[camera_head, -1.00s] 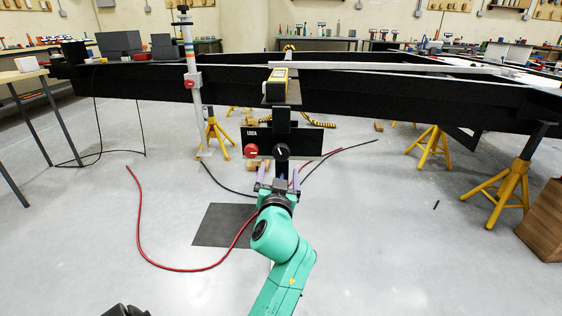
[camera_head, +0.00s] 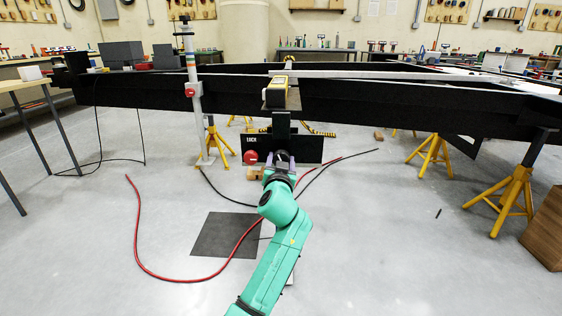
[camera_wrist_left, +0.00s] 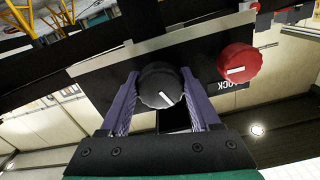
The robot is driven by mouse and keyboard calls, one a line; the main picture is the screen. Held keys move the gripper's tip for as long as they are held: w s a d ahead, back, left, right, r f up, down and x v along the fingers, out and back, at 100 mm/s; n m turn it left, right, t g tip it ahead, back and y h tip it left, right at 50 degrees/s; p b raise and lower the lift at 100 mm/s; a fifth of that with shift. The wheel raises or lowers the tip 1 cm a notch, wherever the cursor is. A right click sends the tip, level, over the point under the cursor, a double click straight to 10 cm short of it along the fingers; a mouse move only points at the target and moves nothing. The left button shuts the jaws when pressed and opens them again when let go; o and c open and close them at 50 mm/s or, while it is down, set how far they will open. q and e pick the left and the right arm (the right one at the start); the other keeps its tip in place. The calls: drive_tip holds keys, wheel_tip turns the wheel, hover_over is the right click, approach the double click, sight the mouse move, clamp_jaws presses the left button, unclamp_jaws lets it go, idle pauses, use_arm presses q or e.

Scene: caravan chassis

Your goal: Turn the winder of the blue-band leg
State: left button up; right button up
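A black round knob (camera_wrist_left: 160,86) with a white mark sits on a dark panel (camera_head: 310,149) on the front of the chassis. A red knob (camera_head: 251,157) with a white mark is beside it and also shows in the left wrist view (camera_wrist_left: 238,62), near the word LOCK. My left gripper (camera_head: 281,158) is at the panel. In the left wrist view its two purple fingers (camera_wrist_left: 160,84) lie on either side of the black knob, close against its edges. The knob is mostly hidden in the head view. No blue band shows on this leg. My right gripper is not in view.
A white post (camera_head: 194,95) with coloured bands, blue among them, stands left of the panel. A yellow device (camera_head: 277,92) sits above the panel. A red hose (camera_head: 150,265) and dark mat (camera_head: 225,235) lie on the floor. Yellow stands (camera_head: 515,195) support the chassis at right.

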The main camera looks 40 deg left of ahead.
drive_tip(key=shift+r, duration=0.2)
use_arm(q)
drive_tip(key=shift+r+m+p, duration=0.1)
drive_tip(key=shift+m+p, duration=0.95)
drive_tip(key=shift+m, duration=0.15)
drive_tip(key=m+p, duration=0.2)
drive_tip(key=m, duration=0.1)
drive_tip(key=shift+m+p, duration=0.5)
drive_tip(key=shift+m, duration=0.5)
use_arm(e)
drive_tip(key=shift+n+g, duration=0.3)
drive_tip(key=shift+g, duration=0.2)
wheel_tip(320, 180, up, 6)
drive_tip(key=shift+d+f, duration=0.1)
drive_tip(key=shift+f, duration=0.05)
use_arm(q)
drive_tip(key=shift+m, duration=0.3)
drive_tip(key=o, duration=1.4)
drive_tip(key=shift+s, duration=0.1)
